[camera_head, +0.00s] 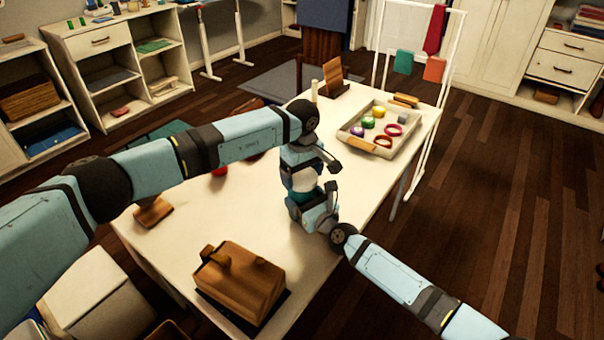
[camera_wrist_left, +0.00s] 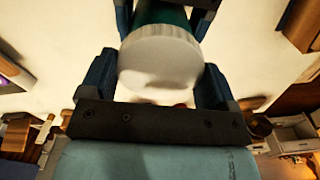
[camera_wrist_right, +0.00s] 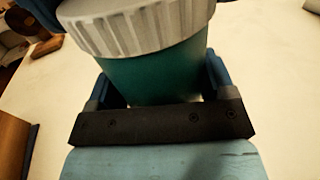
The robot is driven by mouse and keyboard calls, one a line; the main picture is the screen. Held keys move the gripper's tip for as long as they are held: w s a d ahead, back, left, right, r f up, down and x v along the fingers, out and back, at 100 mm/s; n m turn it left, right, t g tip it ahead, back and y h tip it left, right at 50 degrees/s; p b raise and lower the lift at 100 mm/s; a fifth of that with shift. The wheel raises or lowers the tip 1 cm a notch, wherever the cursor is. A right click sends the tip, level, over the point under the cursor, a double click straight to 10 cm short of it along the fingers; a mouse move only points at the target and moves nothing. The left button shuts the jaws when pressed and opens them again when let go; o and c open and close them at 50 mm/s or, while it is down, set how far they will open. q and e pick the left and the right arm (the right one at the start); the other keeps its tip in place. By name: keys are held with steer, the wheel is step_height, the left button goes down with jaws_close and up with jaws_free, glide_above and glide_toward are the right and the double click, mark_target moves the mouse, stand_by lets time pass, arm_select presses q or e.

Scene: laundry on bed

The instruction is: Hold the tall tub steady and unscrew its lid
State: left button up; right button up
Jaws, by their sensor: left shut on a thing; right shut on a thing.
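The tall tub has a teal body (camera_wrist_right: 155,76) and a white ribbed lid (camera_wrist_left: 160,65). It stands at the middle of the table, mostly hidden by my arms in the head view, where a bit of the white lid (camera_head: 306,181) shows. My left gripper (camera_head: 308,168) comes from above and is shut on the lid, one finger on each side in the left wrist view. My right gripper (camera_head: 310,205) is shut around the teal body below the lid. In the right wrist view the lid (camera_wrist_right: 135,25) sits on the body, with no clear gap.
The white table (camera_head: 250,225) carries a wooden box (camera_head: 240,283) at the near edge and a beige tray (camera_head: 352,131) of coloured rings and small items at the far right. A wooden stand (camera_head: 333,76) is at the back. A red item (camera_head: 219,171) lies partly behind my left arm.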

arm_select(q)
steer(key=n, duration=0.4)
steer(key=shift+n, duration=0.3)
steer(key=n, duration=1.9)
steer(key=shift+n, duration=0.3)
steer(key=n, duration=0.6)
steer(key=shift+r+n, duration=0.1)
steer(key=shift+n, duration=0.3)
steer(key=shift+r, duration=0.2)
steer(key=shift+r, duration=0.9)
